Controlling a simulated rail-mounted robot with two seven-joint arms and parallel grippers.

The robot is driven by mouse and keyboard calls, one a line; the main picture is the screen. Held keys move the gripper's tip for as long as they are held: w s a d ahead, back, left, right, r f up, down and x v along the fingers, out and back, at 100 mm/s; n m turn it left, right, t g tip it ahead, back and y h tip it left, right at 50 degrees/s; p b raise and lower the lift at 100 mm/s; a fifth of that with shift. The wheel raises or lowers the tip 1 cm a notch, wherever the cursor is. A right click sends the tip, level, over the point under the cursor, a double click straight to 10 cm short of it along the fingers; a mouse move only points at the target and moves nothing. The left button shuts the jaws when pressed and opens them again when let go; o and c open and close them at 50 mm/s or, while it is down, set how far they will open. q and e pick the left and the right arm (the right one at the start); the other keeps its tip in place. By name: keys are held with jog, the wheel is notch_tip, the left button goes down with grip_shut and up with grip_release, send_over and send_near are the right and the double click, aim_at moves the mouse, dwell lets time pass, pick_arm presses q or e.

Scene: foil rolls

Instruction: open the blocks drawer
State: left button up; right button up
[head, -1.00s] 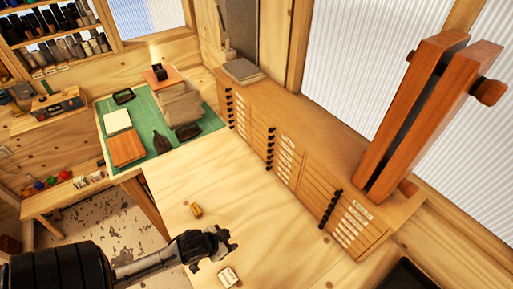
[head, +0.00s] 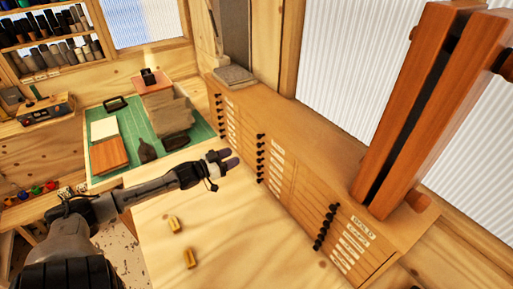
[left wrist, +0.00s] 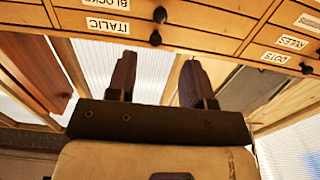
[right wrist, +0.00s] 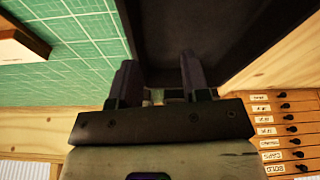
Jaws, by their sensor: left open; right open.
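The blocks drawer (left wrist: 90,5) shows in the left wrist view at the top edge, its label upside down and partly cut off, with a dark round knob (left wrist: 160,14). The ITALIC drawer (left wrist: 70,20) is beside it, with its own knob (left wrist: 155,38). The drawers look shut. My left gripper (head: 226,158) is open and empty, in front of the wooden drawer cabinet (head: 300,140) near a column of dark knobs; its fingers (left wrist: 155,75) point toward the drawer fronts, apart from the knobs. My right gripper (right wrist: 155,75) is open, near a dark tray (right wrist: 210,40).
The bench top (head: 240,230) holds two small brass-coloured pieces (head: 173,223) (head: 190,258). A green mat (head: 125,165) with boxes and tools lies at the back left. A tall wooden press-like frame (head: 420,110) stands on the cabinet's right end. Other labelled drawers (right wrist: 285,130) show in the right wrist view.

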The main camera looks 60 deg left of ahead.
aim_at(258, 145)
pick_arm(q)
jog(key=w, duration=1.1)
jog(key=shift+w, duration=0.25)
jog(key=shift+a, duration=0.1)
grip_shut()
dwell(0.3)
